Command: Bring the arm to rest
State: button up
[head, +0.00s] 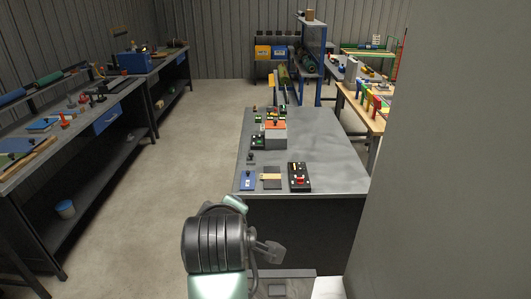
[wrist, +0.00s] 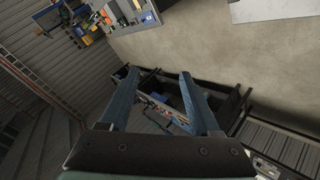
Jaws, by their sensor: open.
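My arm (head: 215,245) is folded low at the bottom of the head view, in front of the near edge of a grey-topped workbench (head: 335,160). In the wrist view my gripper (wrist: 159,75) has its two blue-grey fingers wide apart, with nothing between them. Behind the fingers a dark frame or shelf shows at a distance, and no finger touches it. In the head view I cannot clearly make out the fingers.
The workbench carries a blue plate (head: 248,181), a black block with red parts (head: 299,177) and an orange-topped box (head: 275,127). Long benches with tools line the left. Clear floor (head: 190,150) lies between. A grey panel (head: 460,190) blocks the right.

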notch_tip(320, 180, up, 12)
jog(key=d+m+t+b, duration=0.2)
jog(key=d+m+t, duration=0.15)
jog(key=t, duration=0.25)
jog(key=s+d+r+m+t+b, duration=0.1)
jog(key=s+r+m+t, duration=0.3)
jog(key=s+r, duration=0.4)
jog(key=s+d+r+m+t+h+b, duration=0.1)
jog(key=s+r+m+t, duration=0.3)
jog(key=r, duration=1.1)
jog(key=s+d+t, duration=0.1)
jog(key=s+t, duration=0.2)
jog(key=s, duration=0.2)
jog(key=shift+d+r+m, duration=0.15)
jog(key=shift+d+m, duration=0.2)
jog(key=shift+d, duration=0.05)
